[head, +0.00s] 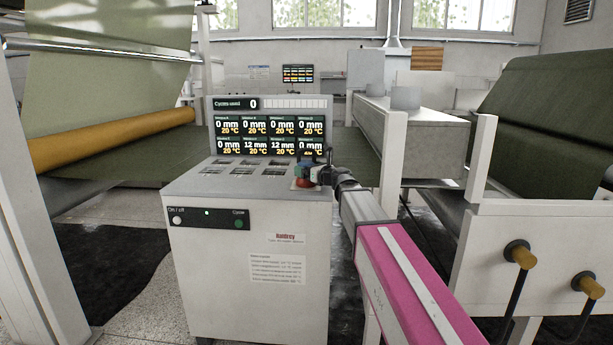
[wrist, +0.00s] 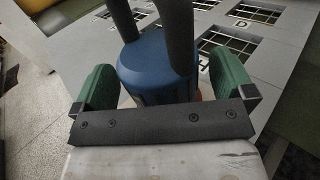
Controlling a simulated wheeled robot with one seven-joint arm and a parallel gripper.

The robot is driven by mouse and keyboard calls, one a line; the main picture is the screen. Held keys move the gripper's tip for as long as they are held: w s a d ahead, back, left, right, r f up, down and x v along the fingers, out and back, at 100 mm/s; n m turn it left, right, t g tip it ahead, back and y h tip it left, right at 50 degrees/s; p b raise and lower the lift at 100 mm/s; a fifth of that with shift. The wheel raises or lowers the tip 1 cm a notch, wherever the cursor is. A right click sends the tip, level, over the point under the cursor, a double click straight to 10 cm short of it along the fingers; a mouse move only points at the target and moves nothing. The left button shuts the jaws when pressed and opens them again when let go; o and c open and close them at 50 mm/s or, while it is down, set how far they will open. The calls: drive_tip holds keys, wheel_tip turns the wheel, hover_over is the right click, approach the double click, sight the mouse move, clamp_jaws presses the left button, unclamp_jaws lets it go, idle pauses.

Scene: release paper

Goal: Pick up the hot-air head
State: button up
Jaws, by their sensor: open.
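The hot-air head appears to be the blue cylinder (wrist: 152,68) with dark upright bars in the wrist view. It stands at the right front corner of the white machine's top, where it also shows small and partly hidden in the head view. A bit of red shows at its base. My gripper (wrist: 165,82) has its two green fingers apart, one on each side of the blue body. A gap shows on the left; whether the right finger touches it I cannot tell. In the head view my gripper (head: 309,171) is at that same corner.
The white machine (head: 250,260) has a display panel (head: 268,130) behind its top and several square openings in the top. Speckled floor lies in front.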

drive_tip(key=shift+c, duration=0.3)
drive_tip(key=c, duration=1.5)
drive_tip(key=shift+c, duration=0.5)
drive_tip(key=shift+r, duration=0.15)
